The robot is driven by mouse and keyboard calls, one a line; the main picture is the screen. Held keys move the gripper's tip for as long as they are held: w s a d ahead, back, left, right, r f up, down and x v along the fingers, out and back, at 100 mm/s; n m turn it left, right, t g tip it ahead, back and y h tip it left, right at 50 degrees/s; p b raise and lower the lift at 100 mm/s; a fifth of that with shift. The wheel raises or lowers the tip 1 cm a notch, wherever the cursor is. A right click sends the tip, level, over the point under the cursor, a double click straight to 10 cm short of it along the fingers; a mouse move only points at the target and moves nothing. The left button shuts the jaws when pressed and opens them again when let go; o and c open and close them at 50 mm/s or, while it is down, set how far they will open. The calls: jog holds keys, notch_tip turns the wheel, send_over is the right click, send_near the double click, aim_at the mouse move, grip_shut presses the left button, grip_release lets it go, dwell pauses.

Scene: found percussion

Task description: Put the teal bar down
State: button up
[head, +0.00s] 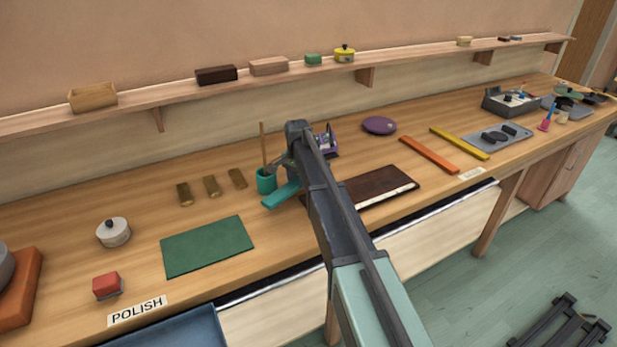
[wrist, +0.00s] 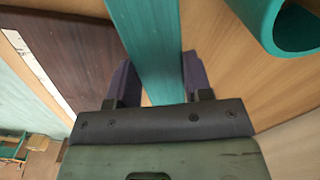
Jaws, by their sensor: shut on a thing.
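The teal bar (head: 281,195) shows in the head view just left of my arm, close to a teal cup (head: 266,181). In the wrist view the teal bar (wrist: 147,40) runs from the top edge down between the two dark fingers of my gripper (wrist: 159,80). My gripper is shut on the bar. In the head view my own arm hides the fingers and part of the bar. I cannot tell whether the bar touches the bench top (head: 215,213).
The teal cup holding a stick also shows in the wrist view (wrist: 290,25). A dark brown board (head: 383,186) lies right of my arm. Orange (head: 428,155) and yellow (head: 459,143) bars lie farther right.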

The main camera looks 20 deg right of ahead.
jog(key=w+d, duration=0.3)
jog(key=shift+w, duration=0.1)
jog(key=shift+w+d, duration=0.85)
jog(key=shift+w, duration=0.15)
notch_tip(320, 180, down, 4)
jog(key=b, duration=0.4)
jog(key=shift+s, duration=0.15)
jog(key=shift+r, duration=0.3)
jog(key=shift+f, duration=0.2)
jog(key=o, duration=1.1)
jog(key=shift+r, duration=0.1)
